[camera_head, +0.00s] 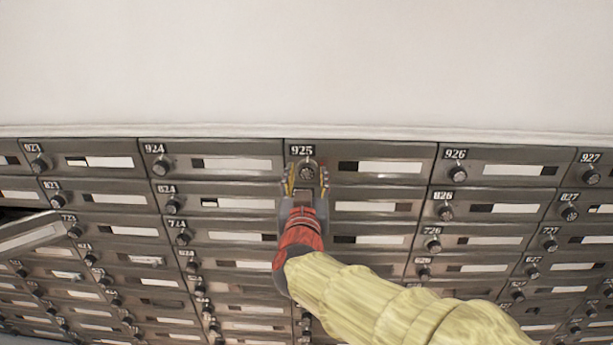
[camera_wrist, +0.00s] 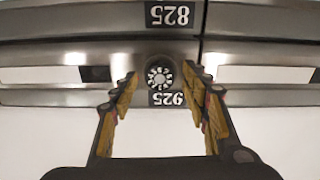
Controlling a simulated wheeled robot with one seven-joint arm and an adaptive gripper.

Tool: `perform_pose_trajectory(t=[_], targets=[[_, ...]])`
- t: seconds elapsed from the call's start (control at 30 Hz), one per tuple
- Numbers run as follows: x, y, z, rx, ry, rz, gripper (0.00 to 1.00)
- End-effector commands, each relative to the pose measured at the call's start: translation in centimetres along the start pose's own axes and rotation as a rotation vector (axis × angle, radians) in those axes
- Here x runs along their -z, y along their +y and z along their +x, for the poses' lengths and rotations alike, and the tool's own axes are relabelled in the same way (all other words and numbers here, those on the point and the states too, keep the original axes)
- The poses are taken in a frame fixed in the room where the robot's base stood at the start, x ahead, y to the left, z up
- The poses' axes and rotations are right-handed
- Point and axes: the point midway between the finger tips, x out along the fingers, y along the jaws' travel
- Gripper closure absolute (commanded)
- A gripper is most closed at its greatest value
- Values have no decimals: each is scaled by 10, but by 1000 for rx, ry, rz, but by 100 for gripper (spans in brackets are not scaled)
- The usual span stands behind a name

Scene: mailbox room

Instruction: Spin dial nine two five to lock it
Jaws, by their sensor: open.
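The dial of box 925 (camera_head: 307,172) is a dark round knob under the white-on-black 925 label (camera_head: 302,150), in the top row of the head view. In the wrist view the picture is upside down, and the dial (camera_wrist: 159,77) shows a pale ring of marks above the 925 label (camera_wrist: 167,99). My gripper (camera_head: 306,182) is open in front of it. In the wrist view its two fingers (camera_wrist: 160,88) stand on either side of the dial, with gaps on both sides. I cannot tell how deep the tips reach.
Box 924's dial (camera_head: 162,165) is to the left and box 926's dial (camera_head: 453,168) to the right, both well apart. A box door (camera_head: 30,234) stands open at the far left. A plain pale wall (camera_head: 300,65) lies above the top row.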

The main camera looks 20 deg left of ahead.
Motion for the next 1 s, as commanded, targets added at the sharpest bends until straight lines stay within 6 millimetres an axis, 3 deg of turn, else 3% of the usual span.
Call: perform_pose_trajectory(t=[0.2, 1.0], targets=[[0, 0, 0, 0, 0, 1, 55], [0, 0, 0, 1, 0, 1, 97]])
